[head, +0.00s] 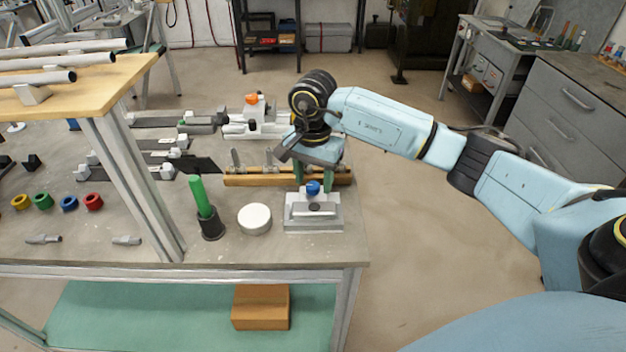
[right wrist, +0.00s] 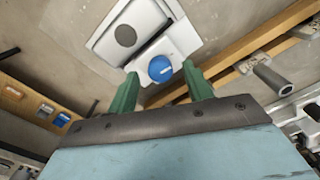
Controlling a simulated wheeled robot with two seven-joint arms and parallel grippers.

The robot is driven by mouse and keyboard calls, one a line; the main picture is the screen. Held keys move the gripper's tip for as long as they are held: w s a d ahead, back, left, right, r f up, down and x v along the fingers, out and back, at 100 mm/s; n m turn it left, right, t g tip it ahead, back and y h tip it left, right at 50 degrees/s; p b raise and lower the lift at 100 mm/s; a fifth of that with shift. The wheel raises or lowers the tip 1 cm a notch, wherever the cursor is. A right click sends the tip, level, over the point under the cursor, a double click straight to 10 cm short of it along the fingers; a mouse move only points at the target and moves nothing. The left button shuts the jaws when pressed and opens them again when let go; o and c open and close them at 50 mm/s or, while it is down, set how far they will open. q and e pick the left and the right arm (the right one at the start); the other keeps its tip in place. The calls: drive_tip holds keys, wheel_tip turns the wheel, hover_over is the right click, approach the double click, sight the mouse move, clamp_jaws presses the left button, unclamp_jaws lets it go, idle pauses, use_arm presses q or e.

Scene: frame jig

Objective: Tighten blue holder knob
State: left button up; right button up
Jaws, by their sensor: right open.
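The blue holder knob (head: 313,187) sits on top of a white and grey holder (head: 314,222) near the front right corner of the bench. In the right wrist view the knob (right wrist: 160,68) is round with a pale line across its face. My right gripper (head: 313,178) is above and just behind the knob, pointing down. Its two green fingers are apart, and in the right wrist view the gripper (right wrist: 160,88) has the knob ahead of the gap between the fingertips. I cannot tell whether a finger touches it. My left gripper is not in view.
A white round puck (head: 254,218) and a green-handled tool in a black cup (head: 206,210) stand left of the holder. A wooden rack (head: 250,180) lies behind it. A raised wooden shelf (head: 100,80) stands at the left. The bench's right edge is close to the holder.

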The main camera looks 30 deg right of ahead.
drive_tip(key=shift+f, duration=0.45)
drive_tip(key=shift+c, duration=0.2)
drive_tip(key=c, duration=0.9)
drive_tip(key=shift+c, duration=0.2)
